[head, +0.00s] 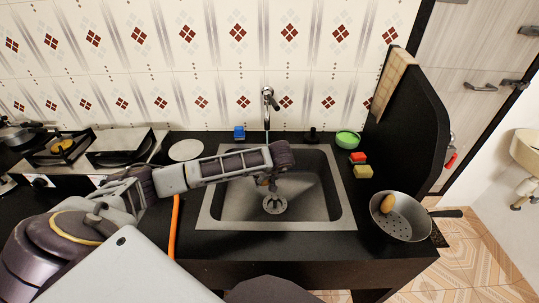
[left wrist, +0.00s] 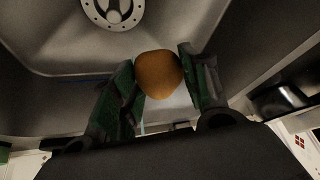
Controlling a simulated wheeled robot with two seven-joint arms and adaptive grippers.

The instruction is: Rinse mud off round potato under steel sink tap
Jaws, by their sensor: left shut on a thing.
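A round brown potato (left wrist: 159,74) sits between the green-padded fingers of my left gripper (left wrist: 160,82), which is shut on it. In the head view my left arm reaches in from the left over the steel sink (head: 230,210). There the left gripper (head: 268,182) points down into the basin above the drain (head: 274,204), and the arm mostly hides the potato. The steel tap (head: 268,97) stands behind the sink. A thin pale line runs down from its spout behind my wrist; it looks like water. My right gripper is not in view.
A perforated pan (head: 408,226) holding an oval brown item (head: 387,203) stands right of the sink. Red (head: 357,157) and yellow (head: 363,171) blocks and a green bowl (head: 347,139) sit behind it. A black partition (head: 412,125) bounds the right; a stove (head: 118,147) stands left.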

